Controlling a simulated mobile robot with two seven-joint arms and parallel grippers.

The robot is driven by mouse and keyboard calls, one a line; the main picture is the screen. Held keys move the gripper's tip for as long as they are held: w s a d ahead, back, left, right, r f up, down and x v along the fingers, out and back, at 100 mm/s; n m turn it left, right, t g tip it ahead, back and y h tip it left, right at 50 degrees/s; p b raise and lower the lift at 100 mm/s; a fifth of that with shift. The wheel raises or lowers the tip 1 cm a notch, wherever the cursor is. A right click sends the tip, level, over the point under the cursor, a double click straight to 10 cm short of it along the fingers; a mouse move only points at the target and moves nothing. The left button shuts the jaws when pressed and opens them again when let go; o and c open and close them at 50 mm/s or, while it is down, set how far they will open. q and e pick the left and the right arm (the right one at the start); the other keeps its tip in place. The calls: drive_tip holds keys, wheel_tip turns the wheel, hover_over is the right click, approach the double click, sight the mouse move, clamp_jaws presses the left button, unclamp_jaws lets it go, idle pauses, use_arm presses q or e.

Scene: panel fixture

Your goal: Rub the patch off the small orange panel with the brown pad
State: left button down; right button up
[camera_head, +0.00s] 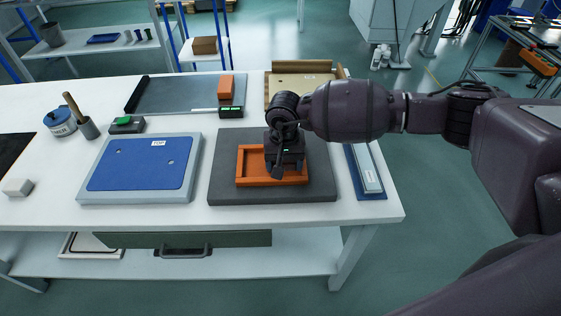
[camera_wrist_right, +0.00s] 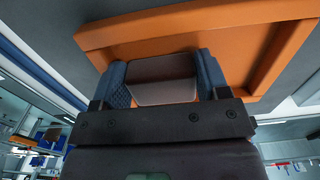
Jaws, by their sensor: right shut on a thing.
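The small orange panel (camera_head: 252,166), with a raised rim, lies on a dark grey mat (camera_head: 224,180) at the front of the table. It also shows in the right wrist view (camera_wrist_right: 190,25). My right gripper (camera_head: 286,172) is over the panel's right half, pointing down and covering part of it. In the right wrist view its two blue-grey fingers (camera_wrist_right: 163,72) are shut on the brown pad (camera_wrist_right: 163,90), which is at the panel's inner face. I cannot tell whether the pad touches it. I see no patch on the visible part of the panel. My left gripper is not in view.
A blue-topped panel (camera_head: 140,165) lies to the left of the mat. A narrow pale bar on a blue base (camera_head: 367,172) lies close on the right. Behind are a grey tray (camera_head: 170,95), an orange block (camera_head: 226,86) and a tan tray (camera_head: 300,67).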

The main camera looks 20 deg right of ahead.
drive_tip(key=shift+s+d+f, duration=0.1)
drive_tip(key=shift+f, duration=0.05)
drive_tip(key=shift+r+p, duration=0.95)
drive_tip(key=shift+r, duration=1.6)
